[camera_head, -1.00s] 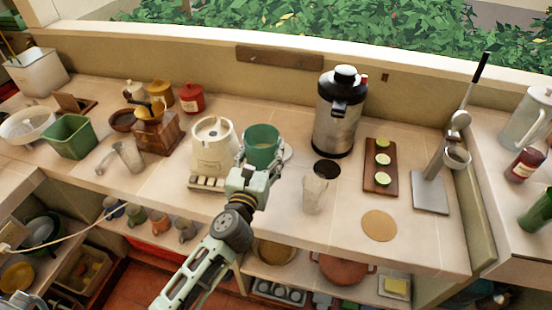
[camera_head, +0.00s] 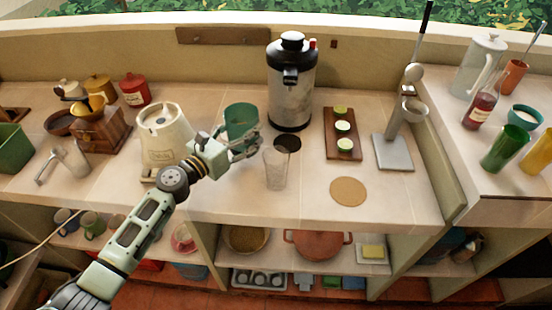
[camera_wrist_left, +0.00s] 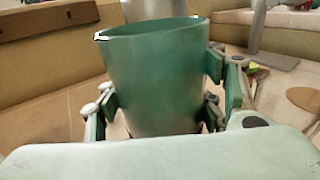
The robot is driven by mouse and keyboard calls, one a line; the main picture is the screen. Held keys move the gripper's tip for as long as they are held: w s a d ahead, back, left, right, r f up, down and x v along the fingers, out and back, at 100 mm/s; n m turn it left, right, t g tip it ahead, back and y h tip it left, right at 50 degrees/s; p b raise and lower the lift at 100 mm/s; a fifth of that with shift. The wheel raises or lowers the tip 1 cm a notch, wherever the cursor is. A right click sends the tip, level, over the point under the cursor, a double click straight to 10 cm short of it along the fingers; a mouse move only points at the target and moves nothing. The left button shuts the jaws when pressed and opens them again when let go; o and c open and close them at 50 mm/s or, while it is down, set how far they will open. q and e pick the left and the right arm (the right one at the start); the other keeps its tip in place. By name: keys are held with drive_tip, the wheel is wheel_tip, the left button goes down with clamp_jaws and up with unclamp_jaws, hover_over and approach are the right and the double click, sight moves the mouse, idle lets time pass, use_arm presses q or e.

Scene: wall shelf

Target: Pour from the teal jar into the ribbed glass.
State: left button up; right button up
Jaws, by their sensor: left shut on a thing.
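The teal jar (camera_head: 240,121) is held upright in my left gripper (camera_head: 246,147), just left of the ribbed glass. In the left wrist view the jar (camera_wrist_left: 155,75) fills the middle, with the gripper's fingers (camera_wrist_left: 160,108) closed on both its sides. Its contents cannot be seen. The ribbed glass (camera_head: 275,168) is clear and stands upright on the counter, to the right of and nearer than the jar. Jar and glass look apart. My right gripper is not in view.
A cream appliance (camera_head: 166,140) stands left of the jar. A steel dispenser (camera_head: 291,88) stands behind the glass, with a dark disc (camera_head: 288,142) before it. A board with lime slices (camera_head: 342,148) and a round tan mat (camera_head: 348,191) lie to the right. The counter's front edge is close.

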sight(243, 131)
use_arm(q)
drive_tip(key=shift+w+a+f+m+g+h+b, duration=0.1)
drive_tip(key=shift+w+f+m+g+h+b, duration=0.05)
drive_tip(key=shift+f+m+g+h+b, duration=0.3)
drive_tip(key=shift+w+f+m+g+h+b, duration=0.1)
drive_tip(key=shift+f+m+g+h+b, duration=0.1)
drive_tip(key=shift+f+m+g+h, duration=0.35)
drive_tip(key=shift+s, duration=0.1)
drive_tip(key=shift+s+d+r+m+b, duration=0.3)
drive_tip(key=shift+r+m+b, duration=0.1)
drive_tip(key=shift+m, duration=0.6)
drive_tip(key=shift+s+d+r+m, duration=0.35)
drive_tip(key=shift+r+m, duration=0.1)
drive_tip(key=shift+m, duration=0.45)
drive_tip(key=shift+s+d+r+m+p, duration=0.1)
drive_tip(key=shift+r+m+p, duration=0.15)
drive_tip(key=shift+r, duration=0.2)
drive_tip(key=shift+s+d+r+m+p, duration=0.15)
drive_tip(key=shift+r+m, duration=0.1)
drive_tip(key=shift+r, duration=0.2)
drive_tip(key=shift+s+d+r+m, duration=0.1)
drive_tip(key=shift+r+m, duration=0.4)
drive_tip(key=shift+r, duration=0.05)
drive_tip(key=shift+s+d, duration=0.1)
drive_tip(key=shift+d, duration=0.05)
drive_tip(key=shift+s+d+r+m, duration=0.25)
drive_tip(key=shift+r+m, duration=0.1)
drive_tip(key=shift+m, duration=0.45)
